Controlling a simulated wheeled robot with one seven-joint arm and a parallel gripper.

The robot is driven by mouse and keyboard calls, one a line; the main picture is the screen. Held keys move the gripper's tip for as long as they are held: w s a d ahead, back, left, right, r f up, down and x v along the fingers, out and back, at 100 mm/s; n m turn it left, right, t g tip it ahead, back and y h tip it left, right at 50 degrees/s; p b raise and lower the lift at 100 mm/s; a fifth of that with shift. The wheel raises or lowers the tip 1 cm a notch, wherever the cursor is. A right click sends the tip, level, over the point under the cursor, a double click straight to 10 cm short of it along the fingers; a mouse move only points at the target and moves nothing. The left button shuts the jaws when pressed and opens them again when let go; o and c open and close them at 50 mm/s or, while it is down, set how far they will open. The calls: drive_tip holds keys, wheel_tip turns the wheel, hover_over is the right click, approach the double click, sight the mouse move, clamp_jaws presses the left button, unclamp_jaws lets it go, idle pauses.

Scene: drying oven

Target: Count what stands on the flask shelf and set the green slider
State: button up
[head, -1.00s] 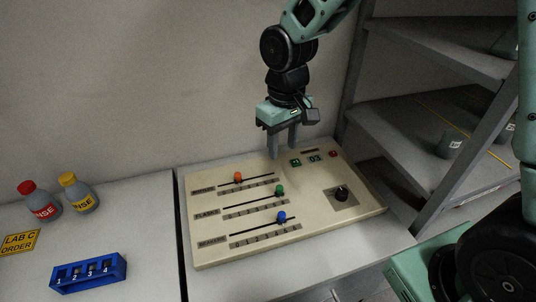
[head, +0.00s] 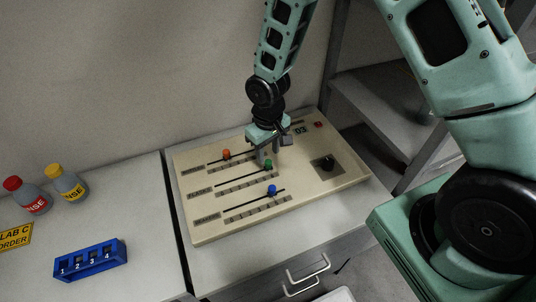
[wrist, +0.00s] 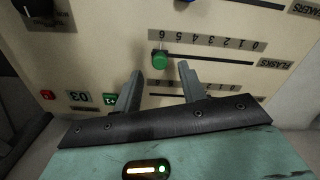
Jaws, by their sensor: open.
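The green slider (head: 267,164) is on the middle, flasks track of the beige panel (head: 335,182). In the wrist view the green slider (wrist: 160,60) is near the high end of its numbered scale, about 5 to 6. My gripper (head: 268,156) is low over the panel with its fingers close to the green slider. In the wrist view my gripper (wrist: 159,71) is open, with the slider just beyond and between its fingertips; contact cannot be told. The shelf rack (head: 385,108) is at right, largely hidden by my arm, and no flask shows clearly.
An orange slider (head: 227,154) and a blue slider (head: 272,190) flank the green one. A black knob (head: 326,163) and a display reading 03 (head: 300,130) are right. A blue numbered block (head: 90,259) and red-capped (head: 34,199) and yellow-capped bottles (head: 68,184) stand left.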

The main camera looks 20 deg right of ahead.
sight(268, 161)
drive_tip(key=shift+f, duration=1.6)
clamp_jaws()
drive_tip(key=a+b, duration=0.2)
drive_tip(key=a, duration=0.8)
drive_tip(key=shift+b, duration=0.3)
unclamp_jaws()
